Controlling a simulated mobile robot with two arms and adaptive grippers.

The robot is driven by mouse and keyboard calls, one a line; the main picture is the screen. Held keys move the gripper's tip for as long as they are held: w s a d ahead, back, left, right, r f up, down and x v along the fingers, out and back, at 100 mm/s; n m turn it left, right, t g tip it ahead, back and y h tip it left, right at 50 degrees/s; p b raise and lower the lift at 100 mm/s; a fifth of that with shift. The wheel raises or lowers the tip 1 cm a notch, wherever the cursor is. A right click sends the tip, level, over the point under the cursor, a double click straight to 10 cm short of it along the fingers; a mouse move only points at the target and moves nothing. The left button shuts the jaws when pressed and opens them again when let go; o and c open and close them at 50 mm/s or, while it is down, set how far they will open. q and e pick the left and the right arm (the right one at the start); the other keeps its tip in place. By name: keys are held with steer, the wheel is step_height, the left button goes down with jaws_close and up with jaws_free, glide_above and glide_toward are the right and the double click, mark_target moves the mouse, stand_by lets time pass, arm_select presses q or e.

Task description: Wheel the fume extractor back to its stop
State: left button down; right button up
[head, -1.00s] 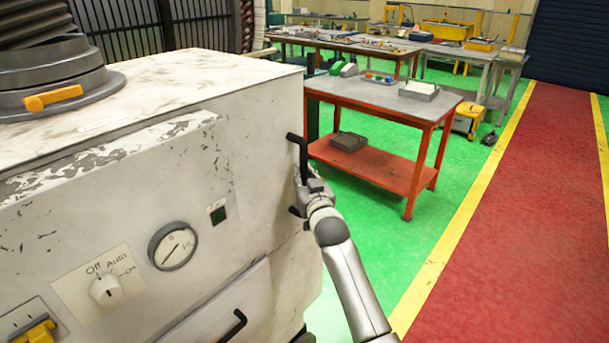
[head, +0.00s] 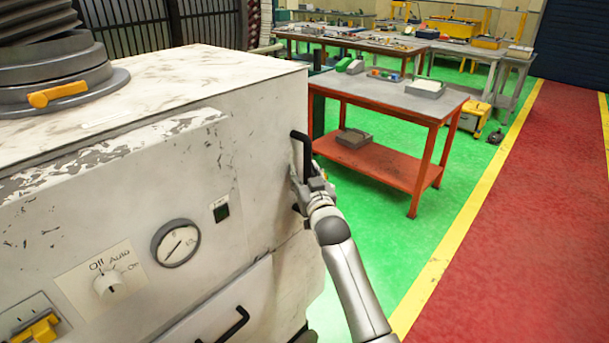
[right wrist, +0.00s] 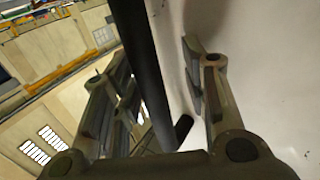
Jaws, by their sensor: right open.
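The fume extractor (head: 130,180) is a scuffed white cabinet filling the left of the head view. A grey hose collar with an orange lever sits on its top. A black bar handle (head: 300,158) stands on its right side. My right gripper (head: 306,180) is at this handle. In the right wrist view the dark handle bar (right wrist: 147,65) runs between the two open fingers (right wrist: 152,95), with gaps visible on both sides. The white cabinet wall is close beside the right-hand finger. My left gripper is not in view.
A red workbench (head: 388,98) with a lower shelf stands just beyond the extractor. More benches (head: 345,42) with parts stand behind it. The green floor (head: 385,245) between extractor and yellow line is clear, as is the red walkway (head: 530,230) at right.

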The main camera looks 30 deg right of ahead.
steer(key=shift+d, duration=0.1)
steer(key=shift+s, duration=0.2)
steer(key=shift+s+f, duration=0.1)
steer(key=shift+s, duration=0.25)
steer(key=s+a, duration=0.2)
steer(key=s, duration=0.8)
steer(key=shift+s+a, duration=0.3)
steer(key=shift+s, duration=0.05)
